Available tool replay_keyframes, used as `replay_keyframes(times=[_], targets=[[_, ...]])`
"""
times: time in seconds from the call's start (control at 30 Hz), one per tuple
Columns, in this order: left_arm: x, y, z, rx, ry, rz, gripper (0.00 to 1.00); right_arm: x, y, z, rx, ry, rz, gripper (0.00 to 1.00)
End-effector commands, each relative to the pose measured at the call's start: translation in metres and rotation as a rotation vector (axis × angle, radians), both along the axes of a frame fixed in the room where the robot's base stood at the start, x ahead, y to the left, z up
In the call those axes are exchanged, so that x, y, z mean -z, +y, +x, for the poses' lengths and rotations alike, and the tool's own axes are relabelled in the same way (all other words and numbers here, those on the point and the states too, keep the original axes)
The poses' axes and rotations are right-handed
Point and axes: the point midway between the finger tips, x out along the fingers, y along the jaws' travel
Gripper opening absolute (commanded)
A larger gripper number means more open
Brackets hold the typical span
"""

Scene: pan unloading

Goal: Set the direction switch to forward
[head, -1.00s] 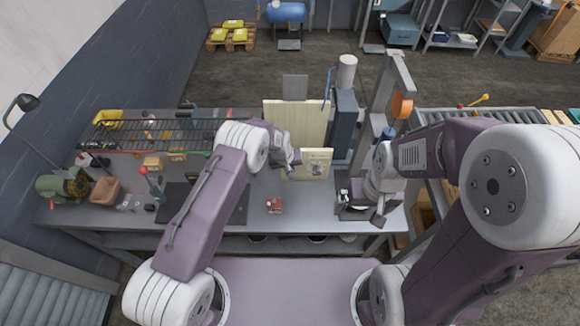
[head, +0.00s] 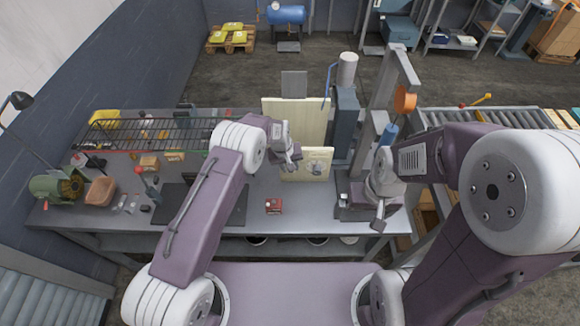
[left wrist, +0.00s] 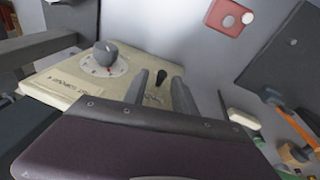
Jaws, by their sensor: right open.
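The cream control box (head: 318,165) stands on the workbench, and its panel (left wrist: 62,85) fills the middle of the left wrist view. On it are a grey round knob (left wrist: 105,54) on a white dial and a small black lever switch (left wrist: 161,77). My left gripper (head: 292,165) is at the box's left side in the head view. In the left wrist view its two fingers (left wrist: 160,90) are apart, with the black lever showing in the gap between them. I cannot tell whether they touch it or which way it is set. My right gripper (head: 378,216) is open and empty over the bench's right end.
A red box (head: 273,206) lies on the bench in front. A tall pale board (head: 295,120) and a dark column (head: 344,125) stand behind the control box. A wire rack (head: 160,133) and a green motor (head: 55,187) are at left. The bench front is mostly clear.

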Motion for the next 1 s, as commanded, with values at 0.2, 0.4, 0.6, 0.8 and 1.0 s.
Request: replay_keyframes(times=[0.2, 0.4, 0.6, 0.8, 1.0], targets=[[-0.001, 0.001, -0.001, 0.0, 0.001, 0.001, 0.33, 0.002, 0.0, 0.0, 0.0, 0.0, 0.0, 1.0], [-0.025, 0.004, -0.004, -0.001, -0.004, -0.001, 0.33, 0.018, 0.0, 0.0, 0.0, 0.0, 0.0, 1.0], [-0.062, 0.01, -0.012, -0.001, -0.004, -0.001, 0.33, 0.037, 0.0, 0.0, 0.0, 0.0, 0.0, 1.0], [-0.086, 0.013, -0.017, 0.001, -0.001, 0.0, 0.33, 0.043, 0.0, 0.0, 0.0, 0.0, 0.0, 1.0], [-0.088, 0.013, -0.017, 0.0, 0.001, 0.001, 0.33, 0.042, 0.0, 0.0, 0.0, 0.0, 0.0, 1.0]])
